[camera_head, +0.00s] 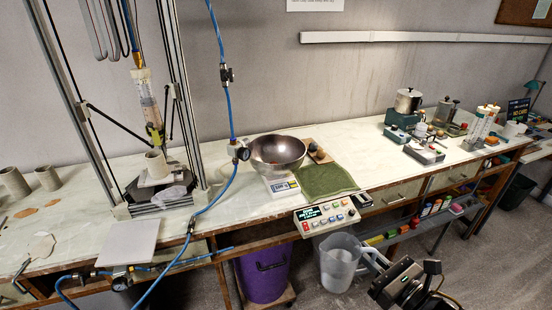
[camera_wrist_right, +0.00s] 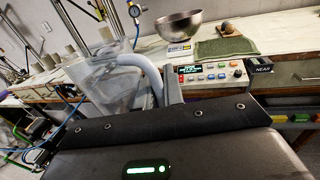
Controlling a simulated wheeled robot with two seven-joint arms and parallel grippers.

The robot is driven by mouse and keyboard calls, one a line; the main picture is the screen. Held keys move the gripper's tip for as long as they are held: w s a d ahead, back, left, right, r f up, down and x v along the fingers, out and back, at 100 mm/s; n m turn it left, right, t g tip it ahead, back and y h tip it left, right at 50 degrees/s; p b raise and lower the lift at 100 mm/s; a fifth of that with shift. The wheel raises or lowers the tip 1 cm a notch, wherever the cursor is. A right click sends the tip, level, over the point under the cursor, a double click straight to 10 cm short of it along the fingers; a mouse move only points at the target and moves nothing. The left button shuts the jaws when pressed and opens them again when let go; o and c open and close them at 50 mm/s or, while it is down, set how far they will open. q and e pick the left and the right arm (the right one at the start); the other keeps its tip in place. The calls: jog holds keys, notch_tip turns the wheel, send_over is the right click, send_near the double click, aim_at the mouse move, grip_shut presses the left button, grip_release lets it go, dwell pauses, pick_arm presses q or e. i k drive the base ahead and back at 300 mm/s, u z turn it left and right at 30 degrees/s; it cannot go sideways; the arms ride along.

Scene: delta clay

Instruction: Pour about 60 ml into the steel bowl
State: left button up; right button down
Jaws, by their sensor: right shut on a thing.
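The steel bowl (camera_head: 278,152) sits upright on a small white scale (camera_head: 283,187) with a lit display, near the bench's front edge. The bowl also shows in the wrist view (camera_wrist_right: 180,23). A clear pitcher (camera_head: 337,262) hangs roughly upright in front of the bench, lower than the bowl and to its right. My right gripper (camera_head: 380,262) is shut on the pitcher's handle (camera_wrist_right: 142,68). The pitcher seems to hold some clear liquid; its level is hard to read. The inside of the bowl shows no clear contents. My left gripper is not in view.
A button panel (camera_head: 326,216) juts from the bench's front edge between pitcher and bowl. A green cloth (camera_head: 325,181) lies right of the scale. A blue hose with a gauge (camera_head: 239,152) hangs just left of the bowl. A purple bin (camera_head: 263,275) stands below.

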aim_at(288, 151)
jog(key=z, duration=0.95)
jog(key=i, duration=0.8)
jog(key=u, duration=2.05)
